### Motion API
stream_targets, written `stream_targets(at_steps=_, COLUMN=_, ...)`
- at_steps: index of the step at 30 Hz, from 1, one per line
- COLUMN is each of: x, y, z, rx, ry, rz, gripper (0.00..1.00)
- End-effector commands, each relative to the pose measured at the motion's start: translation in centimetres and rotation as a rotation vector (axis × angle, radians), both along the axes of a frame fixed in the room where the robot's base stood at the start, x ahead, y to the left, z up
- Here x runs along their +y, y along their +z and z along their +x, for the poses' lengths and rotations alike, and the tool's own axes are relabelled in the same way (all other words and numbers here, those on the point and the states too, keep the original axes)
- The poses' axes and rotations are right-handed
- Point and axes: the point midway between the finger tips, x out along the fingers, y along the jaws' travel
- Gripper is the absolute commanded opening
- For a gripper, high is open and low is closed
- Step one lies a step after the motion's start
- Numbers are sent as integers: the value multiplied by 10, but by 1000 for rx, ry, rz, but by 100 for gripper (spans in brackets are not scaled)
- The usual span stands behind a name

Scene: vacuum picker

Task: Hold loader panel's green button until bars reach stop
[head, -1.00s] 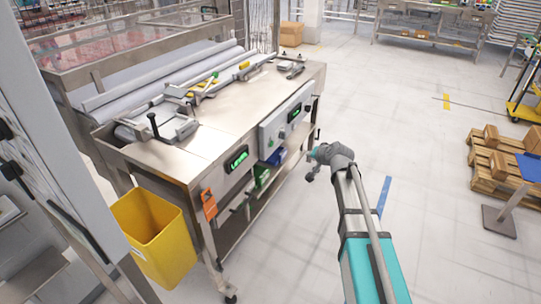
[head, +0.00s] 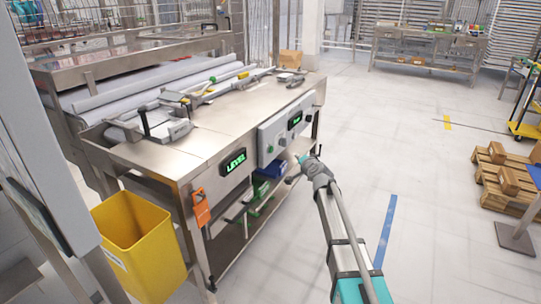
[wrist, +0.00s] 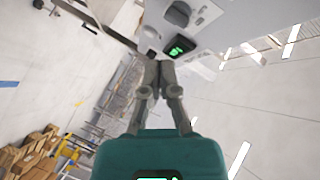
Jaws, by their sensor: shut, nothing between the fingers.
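The loader panel (head: 285,131) is a light grey box on the front of the steel table, with a small lit green display (head: 295,120) and small round controls. I cannot tell for sure which control is the green button. My gripper (head: 296,170) is in front of the table, just below and right of the panel, apparently apart from it. In the wrist view the gripper (wrist: 158,66) has its fingers together with nothing between them. The panel's green display (wrist: 175,47) is just beyond the fingertips there. Long grey bars (head: 150,82) lie across the table's back.
A second display reading LEVEL (head: 234,162) is set in the table front, left of the panel. A yellow bin (head: 140,240) stands at the left. Blue and green bins sit on the lower shelf.

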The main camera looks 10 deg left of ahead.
Motion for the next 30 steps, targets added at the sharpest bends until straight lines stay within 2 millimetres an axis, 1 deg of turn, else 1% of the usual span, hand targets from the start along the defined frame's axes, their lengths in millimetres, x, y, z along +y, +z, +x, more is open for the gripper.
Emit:
stream_targets(at_steps=11, x=1, y=1, z=0, rx=1, ry=1, rz=0, gripper=0)
stream_targets(at_steps=17, x=8, y=0, z=3, rx=1, ry=2, rz=0, gripper=0)
stream_targets(at_steps=23, x=21, y=0, z=8, rx=0, ry=2, rz=-1, gripper=0)
stream_targets(at_steps=30, x=45, y=0, z=16, rx=1, ry=3, rz=-1, gripper=0)
